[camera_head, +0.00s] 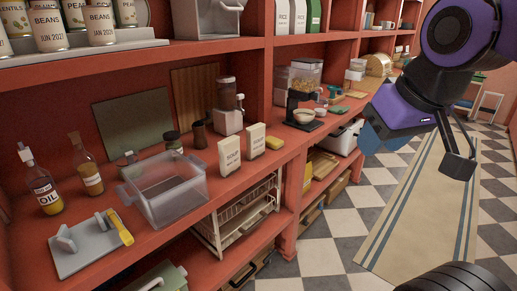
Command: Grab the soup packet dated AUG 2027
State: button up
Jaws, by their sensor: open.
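Two cream soup packets stand upright side by side near the front edge of the red counter. The left soup packet (229,157) is just right of a clear bin, and the right soup packet (255,138) is slightly farther back. Both read SOUP, but the small date lines are too small for me to read. My gripper (418,150) hangs at the upper right over the aisle, well to the right of both packets and touching neither. It is open and empty.
A clear bin (180,212) stands left of the packets, with a coffee grinder (229,112) behind them. A yellow sponge (275,142) is to their right. Oil bottles (42,180) and a grey stand (85,250) are farther left. The upper shelf (120,46) overhangs.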

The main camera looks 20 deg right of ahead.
aim_at(255, 134)
jog(key=i+l+z, duration=0.3)
jog(key=i, duration=0.5)
jog(key=i+j+z, duration=0.1)
jog(key=i+z, duration=0.2)
jog(key=i, duration=0.5)
